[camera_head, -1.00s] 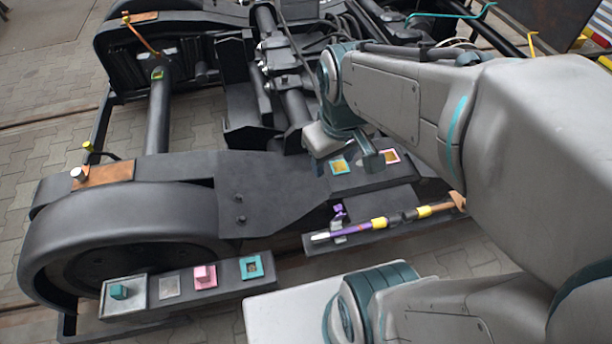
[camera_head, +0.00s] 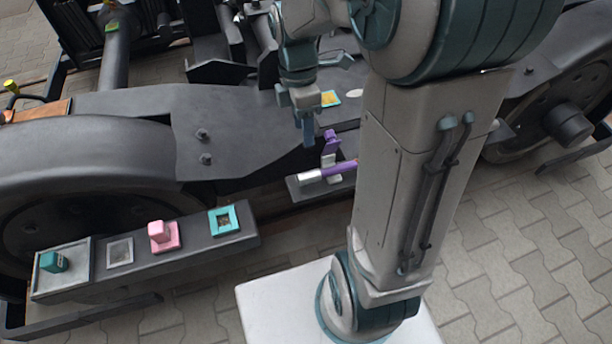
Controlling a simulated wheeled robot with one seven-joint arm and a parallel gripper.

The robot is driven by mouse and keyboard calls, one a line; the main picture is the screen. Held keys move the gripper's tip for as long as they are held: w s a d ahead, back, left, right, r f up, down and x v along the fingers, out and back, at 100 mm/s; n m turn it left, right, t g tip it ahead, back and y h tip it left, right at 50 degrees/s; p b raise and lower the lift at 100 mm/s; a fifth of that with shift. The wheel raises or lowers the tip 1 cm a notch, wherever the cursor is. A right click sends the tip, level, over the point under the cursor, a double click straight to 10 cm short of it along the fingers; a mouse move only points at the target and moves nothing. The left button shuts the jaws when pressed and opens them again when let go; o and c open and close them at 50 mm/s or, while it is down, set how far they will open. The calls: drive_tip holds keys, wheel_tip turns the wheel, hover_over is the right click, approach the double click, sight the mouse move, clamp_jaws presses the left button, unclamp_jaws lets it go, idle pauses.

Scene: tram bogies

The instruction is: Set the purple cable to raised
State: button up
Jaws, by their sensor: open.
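The purple cable (camera_head: 340,168) lies low along a dark ledge (camera_head: 293,187), with a white tip at its left end. Its right part is hidden behind my arm. A purple clip-like piece (camera_head: 331,137) on a pale stand (camera_head: 331,160) rises just behind the cable. My gripper (camera_head: 308,134) points down, just left of the purple piece and above the cable's white tip. It looks empty and apart from the cable, though the gap in depth is hard to judge.
A dark bar (camera_head: 190,250) at front left bears a teal block (camera_head: 54,262) in a tray, a grey square plate (camera_head: 120,252), a pink block (camera_head: 160,234) and a teal frame (camera_head: 224,219). A yellow-and-teal square (camera_head: 329,98) is behind my gripper. Paving (camera_head: 530,250) is open at right.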

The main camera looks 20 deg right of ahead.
sight(307, 173)
drive_tip(key=s+f+b, duration=0.1)
drive_tip(key=f+b, duration=0.1)
drive_tip(key=f, duration=0.2)
drive_tip(key=f+b, duration=0.2)
drive_tip(key=f, duration=0.3)
drive_tip(key=s+f+b, duration=0.1)
drive_tip(key=f+b, duration=0.1)
drive_tip(key=f, duration=0.2)
drive_tip(key=shift+s+f, duration=0.3)
drive_tip(key=shift+f, duration=0.05)
drive_tip(key=shift+r, duration=0.1)
clamp_jaws()
